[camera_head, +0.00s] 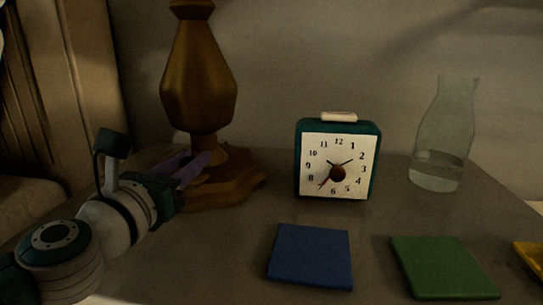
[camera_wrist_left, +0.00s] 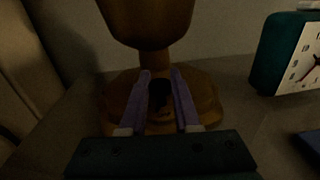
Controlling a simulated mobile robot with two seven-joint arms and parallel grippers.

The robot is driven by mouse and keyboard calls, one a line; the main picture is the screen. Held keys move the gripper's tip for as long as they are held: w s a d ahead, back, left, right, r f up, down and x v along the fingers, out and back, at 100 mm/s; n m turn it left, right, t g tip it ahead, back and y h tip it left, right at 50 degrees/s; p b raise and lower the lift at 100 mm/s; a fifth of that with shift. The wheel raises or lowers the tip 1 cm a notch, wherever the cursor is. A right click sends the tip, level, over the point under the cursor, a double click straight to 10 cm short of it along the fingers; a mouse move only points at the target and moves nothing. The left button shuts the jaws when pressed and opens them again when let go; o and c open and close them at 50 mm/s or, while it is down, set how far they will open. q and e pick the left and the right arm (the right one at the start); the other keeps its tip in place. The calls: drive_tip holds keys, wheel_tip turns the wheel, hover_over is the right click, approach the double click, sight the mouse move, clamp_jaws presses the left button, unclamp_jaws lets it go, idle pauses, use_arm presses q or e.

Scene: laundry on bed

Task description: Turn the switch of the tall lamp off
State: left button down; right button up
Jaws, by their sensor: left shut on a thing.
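The tall lamp (camera_head: 200,80) has a brown, faceted wooden body on a wide stepped base and stands at the back left of the table; its top is out of frame. Its base (camera_wrist_left: 207,112) also shows in the left wrist view. My left gripper (camera_head: 198,160) reaches the base from the left. In the left wrist view, the purple fingers of my left gripper (camera_wrist_left: 160,80) stand on both sides of the small dark switch (camera_wrist_left: 160,94) on the base and are shut on it. The switch's position is too dark to tell. My right gripper is not in view.
A teal alarm clock (camera_head: 312,127) stands right of the lamp. A glass carafe (camera_head: 446,125) with some water stands at the right. Blue (camera_head: 310,257), green (camera_head: 443,267) and yellow (camera_head: 530,258) flat items lie in front. The scene is dim.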

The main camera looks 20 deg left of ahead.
use_arm(q)
drive_tip(key=shift+n+y, duration=0.3)
drive_tip(key=shift+y, duration=0.5)
drive_tip(key=shift+n+g+y, duration=0.4)
drive_tip(key=shift+n+y, duration=0.5)
drive_tip(key=shift+y, duration=0.1)
drive_tip(key=n+g+y, duration=0.1)
drive_tip(key=y, duration=0.1)
drive_tip(key=shift+f+n+y, duration=0.15)
drive_tip(key=shift+n+y, duration=0.15)
drive_tip(key=shift+n, duration=0.1)
drive_tip(key=shift+n+g+y+b, duration=0.7)
drive_tip(key=shift+n+y+b, duration=0.15)
drive_tip(key=shift+y, duration=0.25)
drive_tip(key=c, duration=0.7)
unclamp_jaws()
drive_tip(key=shift+o, duration=0.2)
drive_tip(key=shift+d, duration=0.1)
